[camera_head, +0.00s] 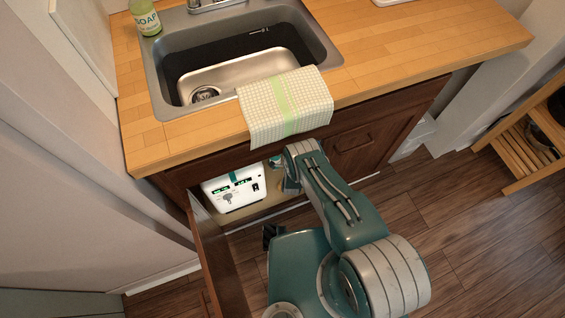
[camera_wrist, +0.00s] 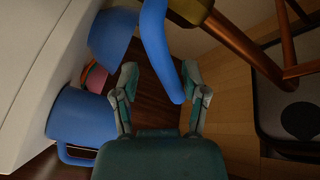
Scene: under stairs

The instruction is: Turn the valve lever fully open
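A blue curved valve lever (camera_wrist: 156,45) hangs down from the top of the wrist view, close to a brass-coloured valve body (camera_wrist: 190,8). My gripper (camera_wrist: 160,74) has its two fingers apart, with the lever's lower end between them. The lever is nearer the right finger; I cannot tell whether it touches it. A clear gap shows on the left finger's side. In the head view, my arm reaches into the cabinet under the sink, and the lever is not visible there.
Blue containers (camera_wrist: 80,115) stand left of my gripper beside a white box (camera_head: 233,190). Copper-coloured pipes (camera_wrist: 250,50) run at the right. The open cabinet door (camera_head: 217,255) is left of my arm. The wooden counter (camera_head: 400,50) and hanging towel (camera_head: 285,105) are above.

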